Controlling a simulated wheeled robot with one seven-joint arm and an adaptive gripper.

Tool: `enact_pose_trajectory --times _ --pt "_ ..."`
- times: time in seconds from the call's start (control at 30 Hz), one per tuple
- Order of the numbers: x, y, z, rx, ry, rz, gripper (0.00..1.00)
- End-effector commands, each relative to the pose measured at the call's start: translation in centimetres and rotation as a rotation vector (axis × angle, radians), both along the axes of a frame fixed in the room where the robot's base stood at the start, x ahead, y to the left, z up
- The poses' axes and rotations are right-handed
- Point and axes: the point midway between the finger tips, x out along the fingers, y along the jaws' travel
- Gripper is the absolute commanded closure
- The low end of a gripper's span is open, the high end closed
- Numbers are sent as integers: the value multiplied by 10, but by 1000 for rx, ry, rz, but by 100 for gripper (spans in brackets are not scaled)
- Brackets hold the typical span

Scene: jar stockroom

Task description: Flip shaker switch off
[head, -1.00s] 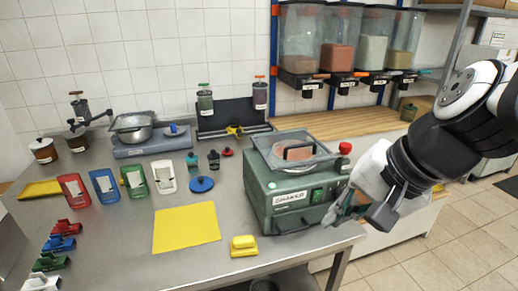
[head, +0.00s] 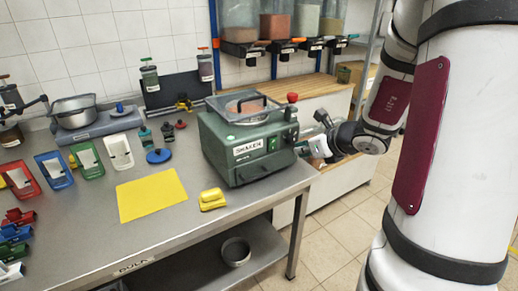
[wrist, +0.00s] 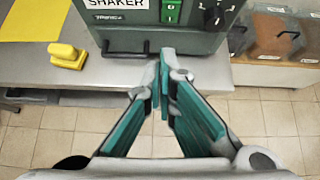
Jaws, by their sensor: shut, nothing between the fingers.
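The green shaker (head: 235,169) stands at the right end of the steel table, labelled SHAKER on its front. In the head view its green switch (head: 272,145) is on the front face, right of the label. In the wrist view the switch (wrist: 171,12) is at the top edge, cut by the frame, so its position cannot be told. My gripper (wrist: 163,68) is shut and empty, with its teal fingers pointing toward the shaker's front, below the switch in the picture. In the head view my gripper (head: 302,150) is just right of the shaker, partly hard to make out.
A black dial (wrist: 213,16) sits right of the switch, and a black handle (wrist: 125,48) is lower on the front. A yellow block (head: 212,201) and yellow mat (head: 150,195) lie to the left. A red knob (head: 292,98) tops the shaker's back right.

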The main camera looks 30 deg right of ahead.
Motion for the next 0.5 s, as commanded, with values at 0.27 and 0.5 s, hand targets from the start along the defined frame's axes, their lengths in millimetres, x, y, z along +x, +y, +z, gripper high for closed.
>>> enact_pose_trajectory --times 0.27,0.5 --pt "-1 -7 -4 18 2 -35 100" --pt "3 -7 -7 17 2 -32 100"
